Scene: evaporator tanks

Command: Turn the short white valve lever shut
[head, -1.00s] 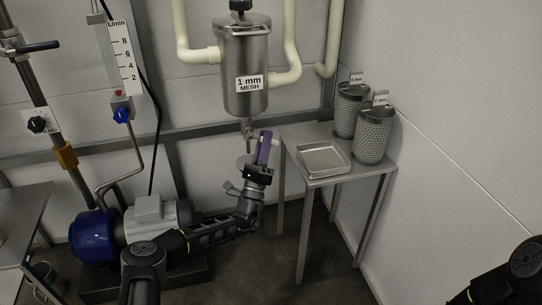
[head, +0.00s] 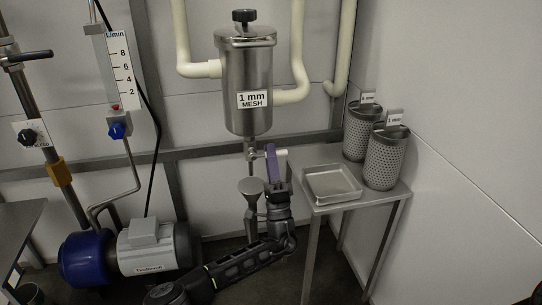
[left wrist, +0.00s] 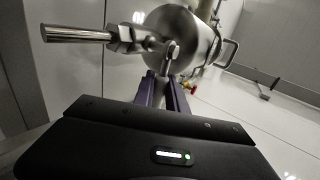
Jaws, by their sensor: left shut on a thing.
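The short white valve lever (head: 283,153) sticks out to the right from the small drain valve (head: 253,154) under the steel strainer vessel (head: 247,85). My left gripper (head: 271,152), with purple fingers, comes up from below and is shut on the lever. In the left wrist view, the purple fingertips (left wrist: 167,84) meet around the pale lever (left wrist: 168,58), below the valve body (left wrist: 125,40). The fingers hide part of the lever, so its exact angle is hard to tell. My right gripper is out of view.
A funnel-shaped drain cup (head: 250,187) stands just left of my left gripper. A steel side table (head: 330,205) on the right holds a shallow tray (head: 331,196) and two mesh baskets (head: 384,165). A blue and grey pump (head: 155,250) is at the lower left.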

